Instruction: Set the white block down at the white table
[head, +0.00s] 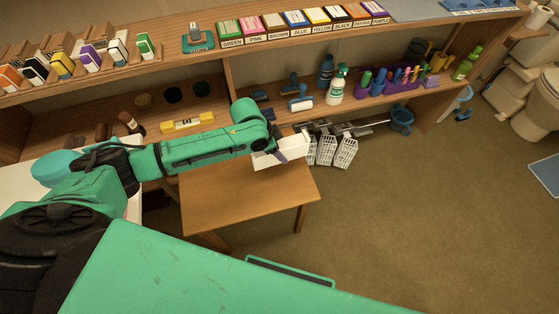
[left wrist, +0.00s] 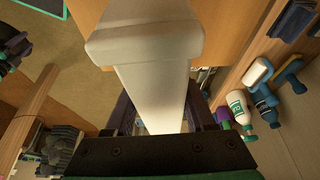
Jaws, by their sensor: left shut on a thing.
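My left gripper (head: 284,148) is shut on the white block (head: 268,160), out at the end of my left arm near the far right corner of a small brown table. In the left wrist view the white block (left wrist: 145,70) fills the upper middle and sits between the fingers of the left gripper (left wrist: 158,112). Whether the block touches the brown table is hard to tell. A white table (head: 16,182) shows at the left edge of the head view, mostly hidden behind my arm. My right gripper is not seen.
The small brown table (head: 240,200) looks bare. A teal round thing (head: 55,168) is on the white table. A long wooden shelf unit with blocks, bottles (head: 337,85) and coloured boxes runs behind. White baskets (head: 345,152) stand right of the gripper.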

